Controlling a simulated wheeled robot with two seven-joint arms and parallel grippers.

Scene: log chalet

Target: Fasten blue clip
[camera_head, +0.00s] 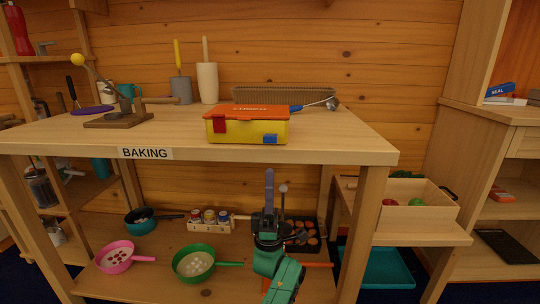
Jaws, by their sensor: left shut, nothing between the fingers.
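A yellow box (245,132) with an orange lid (248,111) stands near the front edge of the baking table. The lid lies over the box. A blue clip (270,139) is low on the right of the box's front and appears to hang below the lid's edge. A red clip (219,126) sits higher on the left of the front, up by the lid. My left gripper (269,178) is shut and empty, pointing up in front of the table, below the blue clip and apart from it. My right gripper is not in view.
The wooden table top (345,140) has a front edge with a BAKING label (145,153) just above my gripper's height. A ladle (325,103) lies behind the box. A wooden stand (115,119) is at the left.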

